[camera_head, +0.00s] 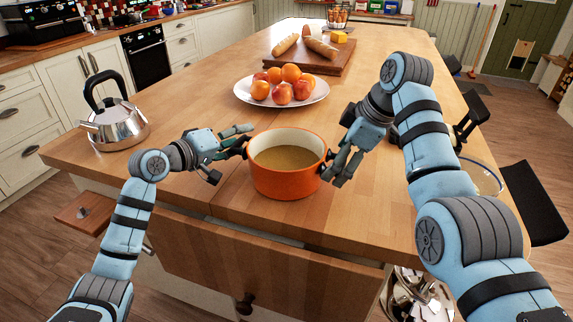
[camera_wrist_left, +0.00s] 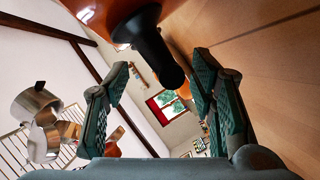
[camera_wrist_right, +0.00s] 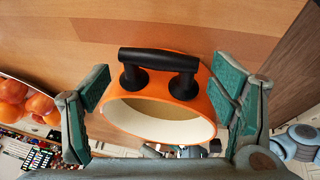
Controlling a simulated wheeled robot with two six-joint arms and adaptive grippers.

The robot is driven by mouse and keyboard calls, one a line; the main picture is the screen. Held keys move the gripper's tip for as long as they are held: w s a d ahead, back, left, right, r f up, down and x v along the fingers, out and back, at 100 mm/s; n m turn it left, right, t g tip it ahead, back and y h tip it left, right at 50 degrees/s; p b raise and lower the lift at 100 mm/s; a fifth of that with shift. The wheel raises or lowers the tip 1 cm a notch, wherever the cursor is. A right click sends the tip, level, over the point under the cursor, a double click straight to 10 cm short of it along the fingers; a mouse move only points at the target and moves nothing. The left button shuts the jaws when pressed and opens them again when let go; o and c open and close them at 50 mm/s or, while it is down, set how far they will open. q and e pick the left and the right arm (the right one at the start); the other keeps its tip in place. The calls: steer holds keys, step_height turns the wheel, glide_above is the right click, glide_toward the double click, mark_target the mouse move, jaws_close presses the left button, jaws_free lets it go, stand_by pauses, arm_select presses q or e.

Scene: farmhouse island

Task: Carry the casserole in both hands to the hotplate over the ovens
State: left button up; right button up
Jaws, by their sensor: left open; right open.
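The orange casserole (camera_head: 287,181), cream inside with a tan content, stands upright on the wooden island near its front edge. My left gripper (camera_head: 228,152) is open at its left side; in the left wrist view the dark left handle (camera_wrist_left: 155,50) lies between the open fingers (camera_wrist_left: 165,95). My right gripper (camera_head: 335,170) is open at its right side. In the right wrist view the black right handle (camera_wrist_right: 158,62) and the casserole rim (camera_wrist_right: 160,138) show between the spread fingers (camera_wrist_right: 160,105). Neither gripper is closed on a handle. The ovens (camera_head: 147,55) stand along the back left wall.
A steel kettle (camera_head: 114,128) stands on the island's left. A white plate (camera_head: 316,97) of fruit and a board (camera_head: 331,66) with bread and cheese lie behind the casserole. A bowl (camera_head: 484,178) is at the right, partly behind my right arm. A drawer (camera_head: 82,214) juts out front left.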

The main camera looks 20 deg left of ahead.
arm_select(q)
steer(key=shift+x, duration=1.1)
arm_select(e)
steer(key=shift+x, duration=1.1)
arm_select(q)
steer(key=shift+c, duration=0.2)
arm_select(e)
steer(key=shift+c, duration=0.3)
